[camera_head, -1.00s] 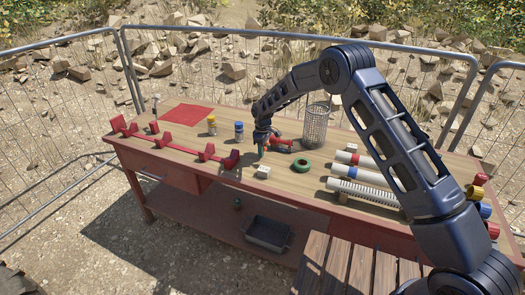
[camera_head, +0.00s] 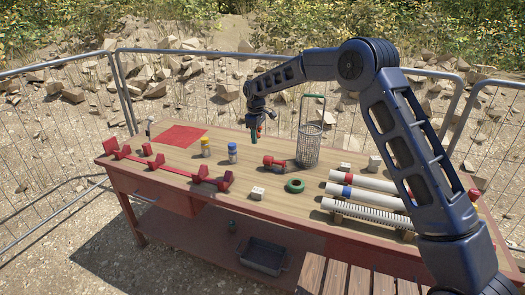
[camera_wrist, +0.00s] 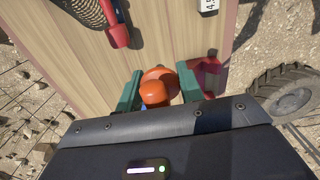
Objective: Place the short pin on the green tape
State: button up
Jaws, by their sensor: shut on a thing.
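The green tape (camera_head: 294,186) is a dark green ring lying flat near the front middle of the table in the head view. It does not show in the wrist view. My gripper (camera_head: 257,131) is raised over the back part of the table, behind and left of the tape and apart from it. In the wrist view its green fingertips (camera_wrist: 158,90) are closed on an orange, round-headed piece, which looks like the short pin (camera_wrist: 156,91). Only its head end shows clearly; the rest is hidden behind the gripper.
A wire-mesh basket (camera_head: 309,145) and a red piece (camera_head: 274,162) stand behind the tape. A small pale block (camera_head: 257,192) lies left of it, and white pipes (camera_head: 365,196) lie to the right. Yellow (camera_head: 206,148) and blue (camera_head: 232,153) bottles stand left; a red rack (camera_head: 165,165) runs along the front-left.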

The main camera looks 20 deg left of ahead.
jog(key=w+d+r, duration=0.1)
jog(key=d+r, duration=0.2)
jog(key=d, duration=0.8)
send_over(297, 183)
notch_tip(297, 183, down, 19)
jog(key=shift+s+f, duration=0.1)
jog(key=shift+f, duration=0.05)
jog(key=shift+f, duration=0.15)
jog(key=o, duration=1)
notch_tip(297, 183, up, 12)
jog(key=shift+r, duration=0.2)
